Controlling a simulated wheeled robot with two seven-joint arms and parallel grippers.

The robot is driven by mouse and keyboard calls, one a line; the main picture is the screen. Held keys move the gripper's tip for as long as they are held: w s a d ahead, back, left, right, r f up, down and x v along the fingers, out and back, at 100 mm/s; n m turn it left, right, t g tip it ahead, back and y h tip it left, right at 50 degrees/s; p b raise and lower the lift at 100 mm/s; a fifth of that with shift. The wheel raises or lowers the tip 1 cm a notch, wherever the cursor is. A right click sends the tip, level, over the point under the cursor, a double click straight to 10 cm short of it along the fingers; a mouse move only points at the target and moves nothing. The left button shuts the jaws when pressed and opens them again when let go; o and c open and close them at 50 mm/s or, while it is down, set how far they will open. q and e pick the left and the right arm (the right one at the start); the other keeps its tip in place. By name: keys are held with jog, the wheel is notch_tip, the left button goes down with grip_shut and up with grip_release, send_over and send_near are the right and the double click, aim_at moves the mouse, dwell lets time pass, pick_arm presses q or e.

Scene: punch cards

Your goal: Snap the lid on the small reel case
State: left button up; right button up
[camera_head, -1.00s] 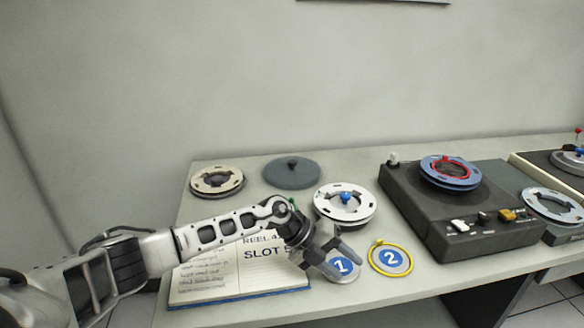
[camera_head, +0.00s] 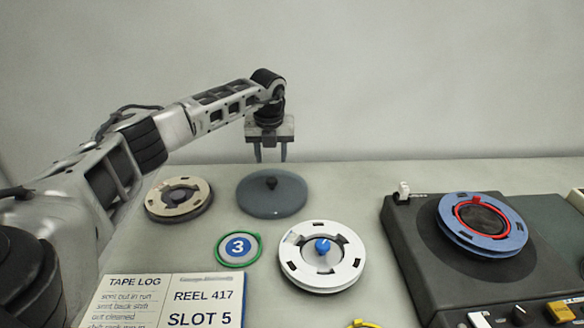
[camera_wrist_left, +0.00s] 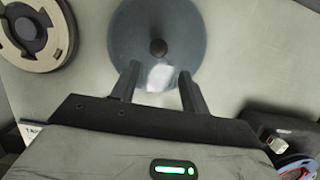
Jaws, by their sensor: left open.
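The lid (camera_head: 272,196) is a round grey-blue disc with a small dark knob, lying on the table toward the back. My left gripper (camera_head: 270,156) is open and empty, pointing down above and behind the lid. In the left wrist view the lid (camera_wrist_left: 158,30) lies just past the two open fingertips (camera_wrist_left: 157,72), its knob between their lines. A beige reel (camera_head: 179,199) with a dark hub lies left of the lid; it also shows in the left wrist view (camera_wrist_left: 52,50). I cannot tell for sure which item is the small reel case. My right gripper is out of view.
A white reel (camera_head: 322,255) with a blue knob lies in front right of the lid. A green-rimmed disc marked 3 (camera_head: 239,249) and an open tape log (camera_head: 165,301) are nearer. A dark tape deck (camera_head: 410,225) carrying a blue reel (camera_head: 482,228) stands at right.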

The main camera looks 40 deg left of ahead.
aim_at(272, 181)
pick_arm(q)
jog(key=b+x, duration=0.3)
jog(key=s+b+x, duration=0.1)
jog(key=b+x, duration=0.1)
jog(key=shift+w+f, duration=0.1)
jog(key=shift+f, duration=0.15)
jog(key=shift+w+f+b, duration=0.1)
jog(key=shift+f+b, duration=0.25)
jog(key=shift+b, duration=0.05)
jog(key=shift+b+x, duration=0.45)
jog(key=shift+x, duration=0.5)
jog(key=shift+b+x, duration=0.5)
jog(key=shift+x, duration=0.3)
jog(key=shift+w+a, duration=0.1)
jog(key=shift+w, duration=0.05)
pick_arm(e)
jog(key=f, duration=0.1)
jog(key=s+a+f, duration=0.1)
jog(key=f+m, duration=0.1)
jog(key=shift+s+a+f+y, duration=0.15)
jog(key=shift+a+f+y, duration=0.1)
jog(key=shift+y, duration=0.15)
